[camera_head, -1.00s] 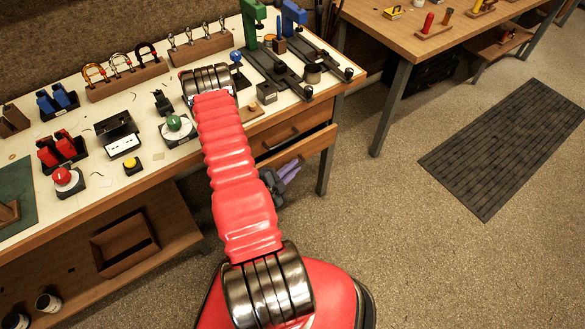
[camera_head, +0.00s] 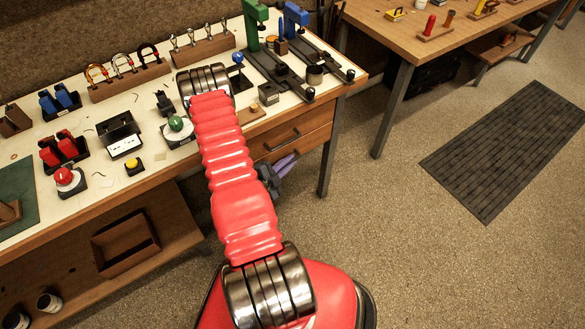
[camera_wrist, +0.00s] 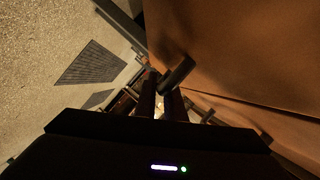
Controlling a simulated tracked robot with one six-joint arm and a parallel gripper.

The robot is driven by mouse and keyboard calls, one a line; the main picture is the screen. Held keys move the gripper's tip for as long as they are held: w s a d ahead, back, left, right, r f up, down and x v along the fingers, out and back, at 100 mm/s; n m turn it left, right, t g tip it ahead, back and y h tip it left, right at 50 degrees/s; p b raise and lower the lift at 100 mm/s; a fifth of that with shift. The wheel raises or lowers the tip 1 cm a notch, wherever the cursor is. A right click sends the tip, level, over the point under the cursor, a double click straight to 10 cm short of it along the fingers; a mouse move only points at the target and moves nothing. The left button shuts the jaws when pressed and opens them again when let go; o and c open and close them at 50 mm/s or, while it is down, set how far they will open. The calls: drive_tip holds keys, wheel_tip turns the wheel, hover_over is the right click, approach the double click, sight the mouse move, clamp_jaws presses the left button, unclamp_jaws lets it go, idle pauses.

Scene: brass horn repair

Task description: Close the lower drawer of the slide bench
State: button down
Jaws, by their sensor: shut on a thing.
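The slide bench's lower drawer (camera_head: 312,142) sits under the upper drawer, its wooden front about level with the front above. Its handle is hidden behind my arm and gripper in the head view. In the wrist view the dark bar handle (camera_wrist: 179,74) stands out from the brown drawer front (camera_wrist: 235,45). My gripper (camera_head: 286,166), with purple fingers, is at the lower drawer's front. In the wrist view its fingers (camera_wrist: 160,95) are shut on the handle.
The upper drawer (camera_head: 300,123) is shut, with its dark handle (camera_head: 283,141) just above my gripper. A bench leg (camera_head: 330,160) stands right of the drawers. The floor (camera_head: 380,240) to the right is clear up to a dark mat (camera_head: 510,150).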

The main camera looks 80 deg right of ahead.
drive_tip(key=shift+w+d+f, duration=0.1)
drive_tip(key=shift+w+d, duration=0.05)
drive_tip(key=shift+w, duration=0.05)
drive_tip(key=c, duration=2.1)
unclamp_jaws()
drive_tip(key=shift+v, duration=6.9)
